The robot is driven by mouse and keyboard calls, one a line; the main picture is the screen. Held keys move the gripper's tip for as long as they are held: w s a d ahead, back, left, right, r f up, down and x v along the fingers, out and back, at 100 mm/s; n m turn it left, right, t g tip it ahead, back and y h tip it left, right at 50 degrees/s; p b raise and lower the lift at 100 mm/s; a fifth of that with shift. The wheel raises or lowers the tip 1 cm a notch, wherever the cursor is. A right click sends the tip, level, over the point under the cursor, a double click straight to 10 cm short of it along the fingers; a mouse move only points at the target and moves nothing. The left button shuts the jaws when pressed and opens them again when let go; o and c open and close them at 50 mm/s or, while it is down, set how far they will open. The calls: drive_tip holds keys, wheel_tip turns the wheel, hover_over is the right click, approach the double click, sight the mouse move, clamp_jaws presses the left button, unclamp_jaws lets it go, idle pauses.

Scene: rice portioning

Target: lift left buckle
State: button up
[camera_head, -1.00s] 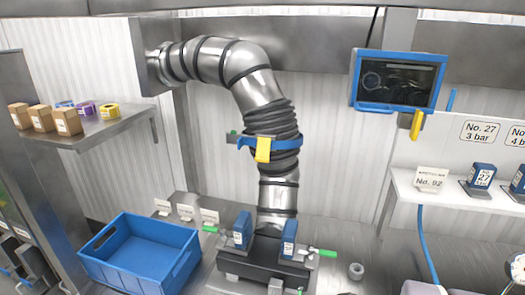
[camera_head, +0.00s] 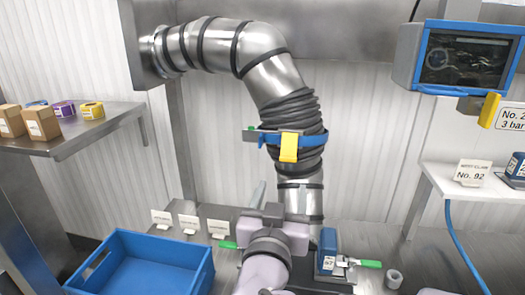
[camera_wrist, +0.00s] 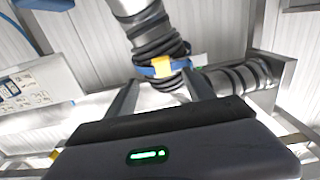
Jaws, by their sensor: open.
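A ribbed metal duct (camera_head: 262,52) drops to a clamp base with blue blocks at its foot. The left green-handled buckle (camera_head: 229,245) sticks out left of my arm, and the left blue block is hidden behind it. The right blue block (camera_head: 328,246) and right green handle (camera_head: 370,264) are in clear sight. My gripper (camera_head: 272,208) is open in front of the duct's lower part. In the wrist view the open fingers (camera_wrist: 160,88) point towards the duct, and the blue strap with its yellow tag (camera_wrist: 162,67) shows beyond them; nothing is held.
A blue crate (camera_head: 150,245) stands left of the base. Small white cards (camera_head: 190,223) stand behind it. A shelf with boxes (camera_head: 95,128) is at the left. A screen (camera_head: 465,58) hangs at the upper right, above a white shelf (camera_head: 480,196).

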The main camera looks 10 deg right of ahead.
sight(288, 160)
drive_tip(key=p+x, duration=0.4)
drive_tip(key=x, duration=1)
drive_tip(key=shift+w, duration=0.3)
clamp_jaws()
